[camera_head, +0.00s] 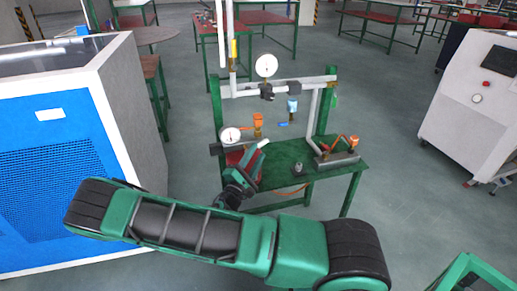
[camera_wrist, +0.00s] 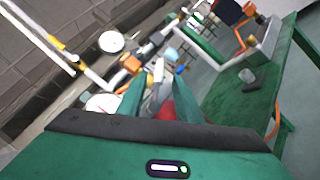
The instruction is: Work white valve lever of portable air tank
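My gripper (camera_head: 252,160) reaches over the left end of the green work table. In the wrist view its two green fingers (camera_wrist: 158,100) stand apart, so it is open. A red rounded body (camera_head: 235,157), probably the air tank, is partly hidden behind my gripper. Part of the red body also shows between the fingers in the wrist view (camera_wrist: 166,108). A pale grey-white piece (camera_wrist: 157,78) shows between the fingertips. I cannot tell whether it is the white valve lever or whether the fingers touch it.
The green table (camera_head: 342,171) carries a pipe frame with a round white gauge (camera_head: 266,65), a blue valve (camera_head: 292,106) and an orange valve (camera_head: 257,120). A second gauge (camera_head: 230,135) is close to my gripper. A blue-fronted cabinet (camera_head: 50,160) stands left, a white machine (camera_head: 478,105) right.

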